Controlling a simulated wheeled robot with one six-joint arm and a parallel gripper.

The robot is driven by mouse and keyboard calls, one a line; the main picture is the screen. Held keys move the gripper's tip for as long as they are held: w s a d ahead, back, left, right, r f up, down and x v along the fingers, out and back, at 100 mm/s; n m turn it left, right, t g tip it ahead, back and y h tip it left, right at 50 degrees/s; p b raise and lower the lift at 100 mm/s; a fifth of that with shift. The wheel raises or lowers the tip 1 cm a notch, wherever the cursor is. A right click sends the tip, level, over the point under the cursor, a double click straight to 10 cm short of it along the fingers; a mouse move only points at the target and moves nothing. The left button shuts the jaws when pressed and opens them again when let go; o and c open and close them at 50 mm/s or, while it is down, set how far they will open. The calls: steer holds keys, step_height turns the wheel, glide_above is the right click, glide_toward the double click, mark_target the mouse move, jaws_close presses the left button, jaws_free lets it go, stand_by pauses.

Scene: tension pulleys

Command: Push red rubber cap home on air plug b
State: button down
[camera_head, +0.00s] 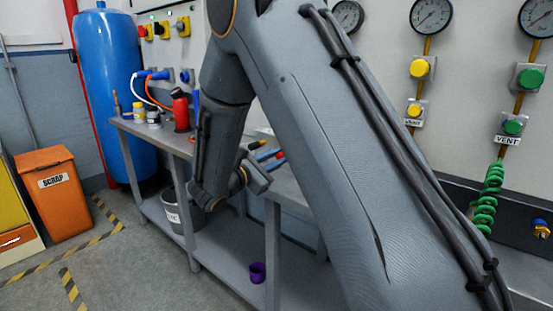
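My arm crosses the middle of the picture, rising from the lower right, bending at the top and coming down to a wrist near the front edge of the workbench (148,131). My gripper is not visible; the upper arm may hide it. I cannot make out a red rubber cap for certain. No air plug marked b can be read. A brass fitting with a blue part (541,228) sits on the dark wall panel at far right.
A red bottle (181,112) and small jars (153,118) stand on the bench's left part. A grey bucket (178,215) and purple cup (257,272) are on the lower shelf. A blue tank (108,90) and orange scrap bin (54,193) stand left. Floor at lower left is clear.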

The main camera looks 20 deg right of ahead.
steer(key=shift+w+d, duration=0.1)
steer(key=c, duration=1.5)
jaws_free()
